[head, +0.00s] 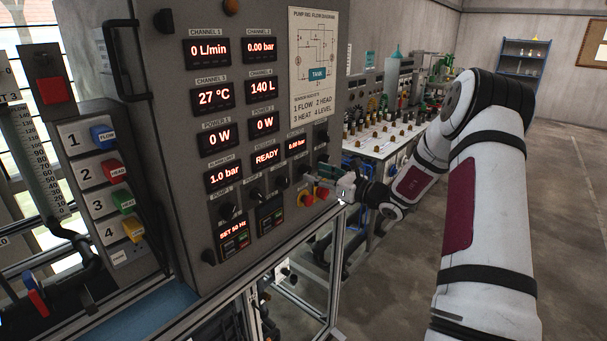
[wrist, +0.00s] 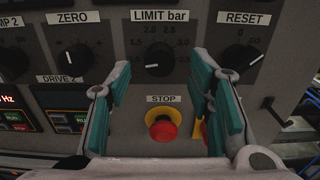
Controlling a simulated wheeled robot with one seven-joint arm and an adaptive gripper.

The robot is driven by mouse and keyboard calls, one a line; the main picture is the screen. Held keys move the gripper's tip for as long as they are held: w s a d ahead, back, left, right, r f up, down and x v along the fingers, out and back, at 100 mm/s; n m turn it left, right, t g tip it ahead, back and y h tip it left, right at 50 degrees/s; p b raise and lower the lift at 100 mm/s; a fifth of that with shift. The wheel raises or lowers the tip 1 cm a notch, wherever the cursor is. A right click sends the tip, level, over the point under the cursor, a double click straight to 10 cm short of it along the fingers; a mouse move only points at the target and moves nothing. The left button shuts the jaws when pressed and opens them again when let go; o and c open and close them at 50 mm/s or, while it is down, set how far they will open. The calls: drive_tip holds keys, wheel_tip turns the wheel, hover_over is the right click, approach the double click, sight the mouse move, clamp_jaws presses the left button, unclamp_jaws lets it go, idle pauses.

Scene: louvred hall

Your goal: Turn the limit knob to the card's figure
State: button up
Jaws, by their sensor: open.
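The limit knob (wrist: 160,62) is a round black dial under the label "LIMIT bar" in the wrist view. Its white pointer line points left and slightly down, with printed figures around it. My gripper (wrist: 163,80) is open, its teal-padded fingers to the left and right of the knob's lower area. I see no contact with the knob. In the head view my gripper (head: 338,183) is at the right edge of the control panel. A display (head: 224,177) there reads 1.0 bar. I cannot make out a card with a limit figure.
A red stop button (wrist: 162,125) on a yellow base sits below the limit knob, between the fingers. The zero knob (wrist: 72,65) is to the left and the reset knob (wrist: 241,58) to the right. A flow diagram (head: 313,68) is on the panel's upper right.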

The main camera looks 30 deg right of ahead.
sight(309, 171)
drive_tip(key=shift+b+x, duration=0.45)
drive_tip(key=shift+x, duration=0.9)
drive_tip(key=shift+w, duration=0.1)
drive_tip(key=shift+w+a, duration=0.15)
drive_tip(key=shift+w, duration=0.1)
clamp_jaws()
